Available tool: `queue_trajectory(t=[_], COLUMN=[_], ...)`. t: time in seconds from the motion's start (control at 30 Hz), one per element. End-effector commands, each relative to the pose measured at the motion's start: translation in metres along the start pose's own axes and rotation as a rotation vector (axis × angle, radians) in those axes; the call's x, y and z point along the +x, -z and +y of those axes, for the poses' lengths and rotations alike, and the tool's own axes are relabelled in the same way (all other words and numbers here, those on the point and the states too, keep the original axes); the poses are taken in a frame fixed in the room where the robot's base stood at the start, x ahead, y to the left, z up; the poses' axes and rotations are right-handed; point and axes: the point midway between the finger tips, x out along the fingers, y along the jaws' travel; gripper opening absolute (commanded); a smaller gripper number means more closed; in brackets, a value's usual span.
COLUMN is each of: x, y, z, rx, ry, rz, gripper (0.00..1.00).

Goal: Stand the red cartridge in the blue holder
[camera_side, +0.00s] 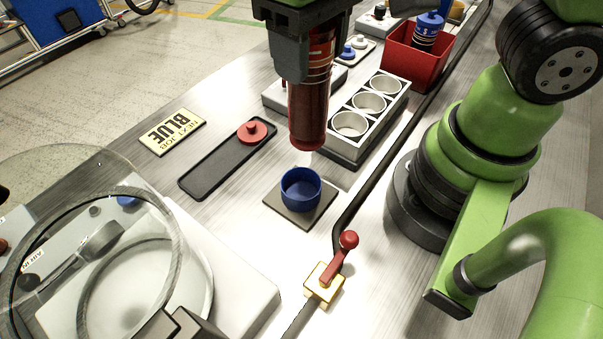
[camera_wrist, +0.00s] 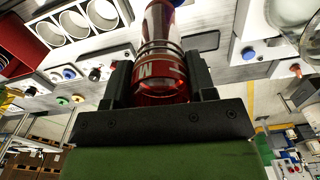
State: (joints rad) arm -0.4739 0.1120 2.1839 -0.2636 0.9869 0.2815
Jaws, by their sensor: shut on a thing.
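The red cartridge (camera_side: 309,112) is a dark red, translucent cylinder and hangs upright in the side view. My gripper (camera_side: 306,62) is shut on its upper part. The cartridge also fills the middle of the wrist view (camera_wrist: 160,75), between the two dark fingers (camera_wrist: 160,82). The blue holder (camera_side: 301,190) is a round open cup on a grey square plate (camera_side: 318,212). In the side view the cartridge's lower end is above the holder and apart from it. The holder cannot be made out in the wrist view.
A grey rack (camera_side: 347,149) with three round cups stands behind the holder. A black tray (camera_side: 212,172) holds a red cap (camera_side: 252,131). A red-handled valve (camera_side: 342,254) sits in front on a dark pipe. A red bin (camera_side: 409,60) stands back right.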

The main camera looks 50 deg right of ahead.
Motion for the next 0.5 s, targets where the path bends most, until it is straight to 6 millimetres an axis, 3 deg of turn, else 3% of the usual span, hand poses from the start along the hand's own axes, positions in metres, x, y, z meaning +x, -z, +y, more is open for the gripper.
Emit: queue_trajectory(t=[0.17,0.5], x=[0.004,0.055], y=[-0.008,-0.01], z=[-0.022,-0.024], rx=[-0.064,-0.068], ry=[-0.001,-0.003], rz=[0.0,-0.004], gripper=[0.06,0.06])
